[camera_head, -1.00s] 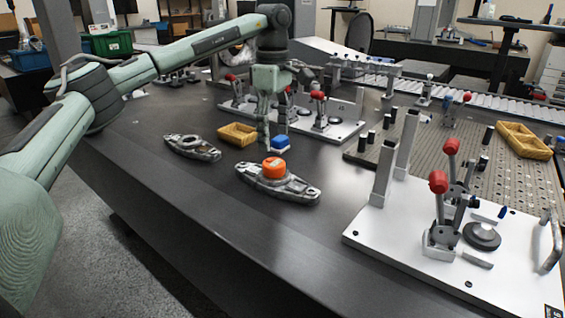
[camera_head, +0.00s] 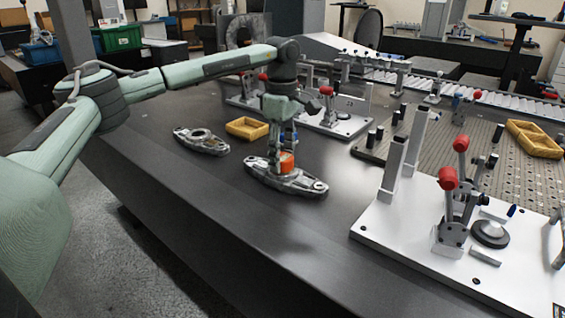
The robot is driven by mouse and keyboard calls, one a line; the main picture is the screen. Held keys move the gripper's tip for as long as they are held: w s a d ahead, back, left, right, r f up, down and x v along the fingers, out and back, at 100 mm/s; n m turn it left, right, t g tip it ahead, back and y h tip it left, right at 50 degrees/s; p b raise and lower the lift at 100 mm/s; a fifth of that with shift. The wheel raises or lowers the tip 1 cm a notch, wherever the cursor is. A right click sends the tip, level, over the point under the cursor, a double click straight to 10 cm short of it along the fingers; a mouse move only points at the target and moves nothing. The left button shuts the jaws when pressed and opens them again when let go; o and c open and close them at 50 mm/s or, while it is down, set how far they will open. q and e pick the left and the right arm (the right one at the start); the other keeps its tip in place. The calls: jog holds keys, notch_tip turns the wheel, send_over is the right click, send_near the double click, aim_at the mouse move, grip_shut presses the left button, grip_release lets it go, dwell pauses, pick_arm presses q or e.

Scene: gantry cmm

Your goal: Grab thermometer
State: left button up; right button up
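No thing here is clearly recognisable as a thermometer. A small orange round object (camera_head: 287,162) sits on a grey metal casting (camera_head: 308,186) on the dark table. My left gripper (camera_head: 281,158) points down at the orange object. One finger shows in front of its left side and the other appears behind it. I cannot tell whether the fingers touch it or are closed on it. The small blue and white block seen earlier behind the orange object is now hidden by the gripper. My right gripper is not in view.
A second grey casting (camera_head: 201,141) and a yellow tray (camera_head: 247,127) lie to the left. A white fixture plate (camera_head: 400,232) with red-knobbed clamps and posts stands at right, with a perforated plate (camera_head: 485,170) behind it. The table front is clear.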

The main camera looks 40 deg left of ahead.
pick_arm(q)
jog(key=c, duration=0.8)
jog(key=shift+r, duration=0.15)
